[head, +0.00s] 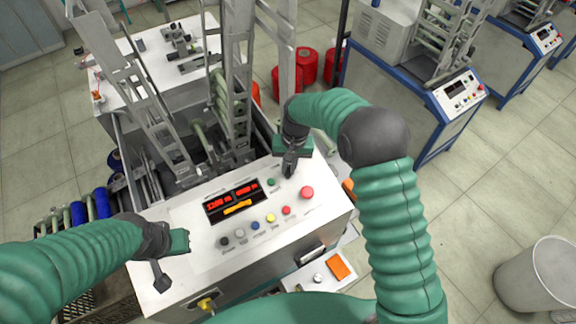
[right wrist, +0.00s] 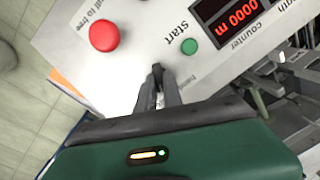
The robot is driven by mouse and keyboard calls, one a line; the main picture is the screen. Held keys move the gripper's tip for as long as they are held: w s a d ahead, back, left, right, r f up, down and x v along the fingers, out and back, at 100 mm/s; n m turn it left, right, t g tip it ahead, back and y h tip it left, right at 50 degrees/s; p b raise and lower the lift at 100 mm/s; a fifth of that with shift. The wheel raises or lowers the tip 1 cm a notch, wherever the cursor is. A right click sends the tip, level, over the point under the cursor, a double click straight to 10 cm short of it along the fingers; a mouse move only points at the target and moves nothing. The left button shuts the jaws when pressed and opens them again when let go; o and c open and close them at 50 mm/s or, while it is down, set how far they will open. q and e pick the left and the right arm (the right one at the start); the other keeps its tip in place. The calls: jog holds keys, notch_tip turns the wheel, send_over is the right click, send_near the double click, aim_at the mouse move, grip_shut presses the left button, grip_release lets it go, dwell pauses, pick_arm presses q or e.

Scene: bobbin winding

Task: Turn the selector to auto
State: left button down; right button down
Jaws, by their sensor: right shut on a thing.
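The white control panel (head: 200,262) of the winding machine lies in front of me. My right gripper (head: 289,172) points down at its upper right part, between the green start button (head: 271,182) and the big red button (head: 307,192). In the right wrist view my right gripper (right wrist: 157,72) is shut on a small dark knob, the selector, which its fingers nearly hide.
A display (head: 233,201) with red digits sits mid-panel, above a row of coloured buttons (head: 255,226). Tall metal frames (head: 240,80) rise behind the panel. Red spools (head: 306,66) stand behind on the floor. A grey bin (head: 540,275) stands at the lower right.

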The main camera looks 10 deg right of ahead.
jog(key=shift+s+f+m, duration=0.15)
jog(key=shift+s+m, duration=0.1)
jog(key=shift+m, duration=0.05)
jog(key=c, duration=1.6)
grip_release()
pick_arm(q)
jog(key=shift+s, duration=0.25)
pick_arm(e)
jog(key=shift+o, duration=0.6)
jog(key=shift+r, duration=0.2)
